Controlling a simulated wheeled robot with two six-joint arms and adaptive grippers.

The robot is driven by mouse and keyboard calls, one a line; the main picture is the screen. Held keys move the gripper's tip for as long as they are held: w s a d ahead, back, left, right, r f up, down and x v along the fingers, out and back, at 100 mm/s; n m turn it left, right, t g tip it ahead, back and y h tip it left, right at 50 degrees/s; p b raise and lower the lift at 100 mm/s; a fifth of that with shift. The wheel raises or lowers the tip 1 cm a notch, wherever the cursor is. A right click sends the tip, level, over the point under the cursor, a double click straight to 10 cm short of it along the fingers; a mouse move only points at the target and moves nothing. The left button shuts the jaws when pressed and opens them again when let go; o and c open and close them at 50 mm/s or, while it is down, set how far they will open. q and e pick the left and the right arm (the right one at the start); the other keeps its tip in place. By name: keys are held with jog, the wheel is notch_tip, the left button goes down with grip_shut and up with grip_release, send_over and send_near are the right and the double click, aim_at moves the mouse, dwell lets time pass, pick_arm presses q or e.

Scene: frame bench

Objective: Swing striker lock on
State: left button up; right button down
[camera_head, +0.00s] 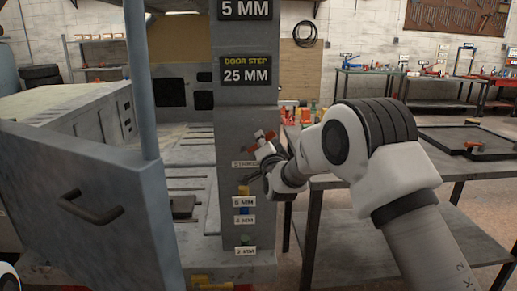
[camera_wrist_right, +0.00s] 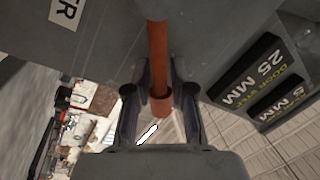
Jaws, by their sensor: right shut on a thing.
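The striker lock's red lever (camera_head: 263,135) is on the grey post (camera_head: 246,112), below the door step sign. In the right wrist view the lever (camera_wrist_right: 157,45) is an orange-red rod with a thicker collar at its end. My right gripper (camera_wrist_right: 159,78) is shut on this rod, with one finger on each side. In the head view the right gripper (camera_head: 267,158) is at the post, partly covering the lever's mount. A small white label (camera_head: 245,163) sits just below, too blurred to read fully. My left gripper is not in view.
A grey door with a black handle (camera_head: 92,207) stands open at the left. Below the lever the post carries yellow, blue and green pieces with labels. A dark sign reading 25 MM (camera_head: 246,76) is above. A metal workbench (camera_head: 345,182) stands close on the right.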

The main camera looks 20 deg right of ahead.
jog(key=shift+s+d+f+m+h+b, duration=0.1)
jog(key=shift+d+f+m+h+b, duration=0.15)
jog(key=shift+f+m+b, duration=0.5)
jog(key=shift+s+d+f+m+h+b, duration=0.15)
jog(key=shift+f+m+h+b, duration=0.2)
jog(key=shift+m+b, duration=0.8)
jog(key=shift+w+d+f+m+h+b, duration=0.1)
jog(key=shift+d+f+m+h+b, duration=0.3)
jog(key=shift+m, duration=0.9)
jog(key=shift+a+f, duration=0.1)
jog(key=shift+a, duration=0.1)
jog(key=c, duration=1.2)
grip_release()
jog(key=shift+s, duration=0.1)
jog(key=v, duration=1.2)
